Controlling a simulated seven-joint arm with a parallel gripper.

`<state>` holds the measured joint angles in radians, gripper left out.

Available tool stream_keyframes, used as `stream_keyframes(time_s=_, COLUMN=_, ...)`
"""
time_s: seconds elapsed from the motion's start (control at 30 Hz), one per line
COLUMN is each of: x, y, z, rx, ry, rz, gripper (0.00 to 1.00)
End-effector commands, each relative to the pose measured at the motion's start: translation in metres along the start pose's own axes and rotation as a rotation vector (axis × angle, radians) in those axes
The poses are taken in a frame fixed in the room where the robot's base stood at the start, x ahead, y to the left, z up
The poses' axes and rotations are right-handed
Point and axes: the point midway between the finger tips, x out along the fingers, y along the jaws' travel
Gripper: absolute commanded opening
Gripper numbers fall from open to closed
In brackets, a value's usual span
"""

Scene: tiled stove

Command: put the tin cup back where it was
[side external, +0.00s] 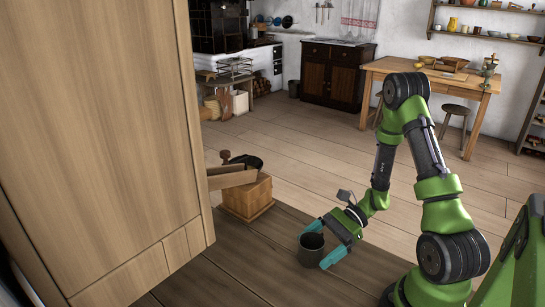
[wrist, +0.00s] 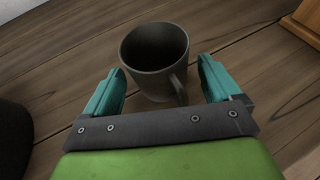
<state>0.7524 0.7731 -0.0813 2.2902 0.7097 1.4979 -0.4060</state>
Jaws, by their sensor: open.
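The tin cup (side external: 311,250) is dark grey and stands upright on the dark wooden tabletop (side external: 240,262). In the wrist view the cup (wrist: 155,65) sits ahead of and partly between the teal fingers, with its open mouth up and its handle toward the right finger. My gripper (side external: 324,243) is low over the tabletop at the cup, with one finger on either side of it. In the wrist view my gripper (wrist: 162,82) is open, and gaps show between both fingers and the cup. The cup is not gripped.
A wooden box-like grinder (side external: 247,197) stands at the far edge of the tabletop. A large wooden cabinet panel (side external: 95,130) fills the left side. In the wrist view a dark rounded object (wrist: 12,140) is at the left edge. Bare tabletop lies left of the cup.

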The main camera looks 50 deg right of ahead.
Motion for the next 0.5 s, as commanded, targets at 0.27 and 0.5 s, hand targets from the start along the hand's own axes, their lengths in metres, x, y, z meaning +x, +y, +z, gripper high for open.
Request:
stream_keyframes(time_s=0.27, x=-0.059, y=-0.001, z=-0.001, rx=0.000, ry=0.004, rz=-0.008, gripper=0.91)
stream_keyframes(time_s=0.5, x=-0.101, y=-0.001, z=-0.001, rx=0.000, ry=0.002, rz=-0.005, gripper=0.91)
